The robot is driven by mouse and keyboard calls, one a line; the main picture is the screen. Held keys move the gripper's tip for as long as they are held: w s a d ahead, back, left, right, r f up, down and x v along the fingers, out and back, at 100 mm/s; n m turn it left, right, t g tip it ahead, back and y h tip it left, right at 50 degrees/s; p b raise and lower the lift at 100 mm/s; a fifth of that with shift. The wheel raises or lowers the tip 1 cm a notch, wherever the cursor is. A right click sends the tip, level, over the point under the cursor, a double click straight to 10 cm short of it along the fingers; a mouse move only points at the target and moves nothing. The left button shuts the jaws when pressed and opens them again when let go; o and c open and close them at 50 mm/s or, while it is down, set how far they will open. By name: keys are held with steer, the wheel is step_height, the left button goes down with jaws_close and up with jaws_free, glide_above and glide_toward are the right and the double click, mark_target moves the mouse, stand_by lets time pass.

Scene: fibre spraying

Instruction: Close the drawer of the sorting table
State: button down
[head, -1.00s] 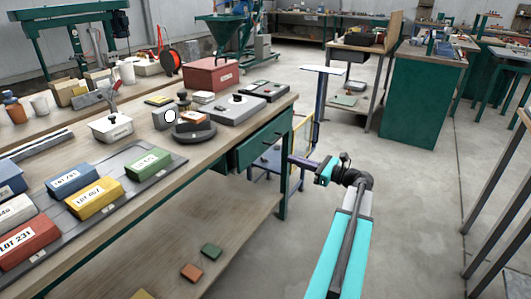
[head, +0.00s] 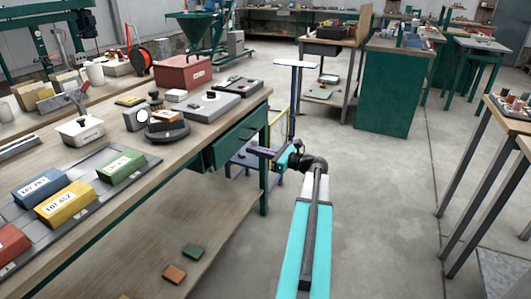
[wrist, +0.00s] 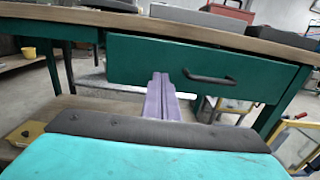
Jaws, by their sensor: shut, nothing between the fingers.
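The sorting table (head: 150,185) runs along the left in the head view. Its green drawer (head: 234,143) hangs under the tabletop at the far end and appears to stand out from the frame. In the wrist view the drawer front (wrist: 150,62) faces me, with a black bar handle (wrist: 208,78) right of centre. My gripper (head: 252,150) is beside the drawer front, pointing toward it. In the wrist view its purple fingers (wrist: 160,80) are shut and empty, left of the handle. I cannot tell whether the fingertips touch the front.
Coloured lot boxes (head: 66,204), a red case (head: 183,73) and several devices stand on the tabletop. Small blocks (head: 193,251) lie on the lower shelf. A blue stand (head: 292,100) is behind my gripper. Concrete floor (head: 370,200) is free to the right.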

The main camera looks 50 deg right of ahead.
mark_target(232, 144)
steer(key=x, duration=0.6)
steer(key=shift+w+b, duration=0.3)
steer(key=shift+w, duration=0.05)
